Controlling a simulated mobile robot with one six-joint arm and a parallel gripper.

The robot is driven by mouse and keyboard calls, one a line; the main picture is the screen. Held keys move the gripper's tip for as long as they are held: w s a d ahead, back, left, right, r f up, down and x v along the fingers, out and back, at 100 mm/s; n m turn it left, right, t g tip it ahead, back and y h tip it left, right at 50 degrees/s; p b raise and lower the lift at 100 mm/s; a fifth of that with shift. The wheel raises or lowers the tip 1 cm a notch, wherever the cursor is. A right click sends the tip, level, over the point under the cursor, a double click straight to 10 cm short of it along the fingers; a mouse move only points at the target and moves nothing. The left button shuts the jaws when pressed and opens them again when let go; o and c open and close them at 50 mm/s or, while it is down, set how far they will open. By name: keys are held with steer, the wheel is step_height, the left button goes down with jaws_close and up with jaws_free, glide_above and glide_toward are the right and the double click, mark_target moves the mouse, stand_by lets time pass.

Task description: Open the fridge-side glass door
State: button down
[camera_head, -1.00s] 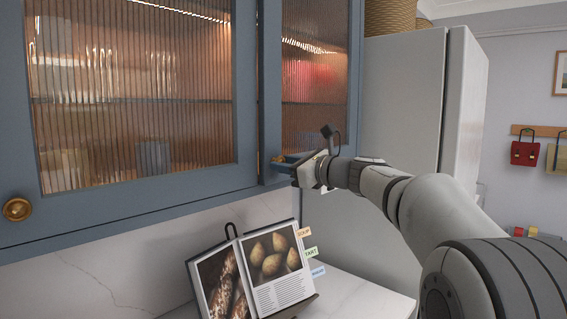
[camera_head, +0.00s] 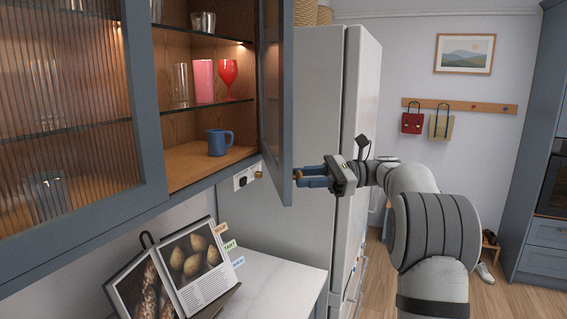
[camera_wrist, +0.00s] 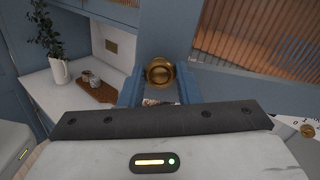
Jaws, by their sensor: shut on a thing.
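The fridge-side glass door (camera_head: 286,100) is a blue-framed wall-cupboard door beside the tall pale fridge (camera_head: 318,110). It stands swung out, showing the cupboard interior. My gripper (camera_head: 303,177) is at the door's lower free corner, its blue fingers shut on the small brass knob (camera_head: 297,174). In the wrist view the round knob (camera_wrist: 159,72) sits between the two fingers. The fingers' exact contact with it is partly hidden.
Inside are a blue mug (camera_head: 219,142), a pink tumbler (camera_head: 203,80) and a red goblet (camera_head: 228,78). The left glass door (camera_head: 70,110) is shut. A cookbook (camera_head: 190,265) stands on the counter below. Open floor (camera_head: 500,296) lies to the right.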

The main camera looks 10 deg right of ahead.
steer(key=shift+w+d+n+g+p, duration=0.15)
steer(key=shift+d+g+p, duration=0.15)
steer(key=shift+d, duration=0.25)
steer(key=shift+w+d+n+g+p, duration=0.15)
steer(key=shift+d+g+p, duration=0.1)
steer(key=shift+d, duration=0.3)
steer(key=shift+s, duration=0.1)
steer(key=c, duration=1.5)
jaws_free()
steer(key=o, duration=0.3)
steer(key=shift+w+a+f, duration=0.1)
steer(key=shift+w, duration=0.15)
steer(key=shift+o, duration=0.7)
steer(key=shift+s, duration=0.15)
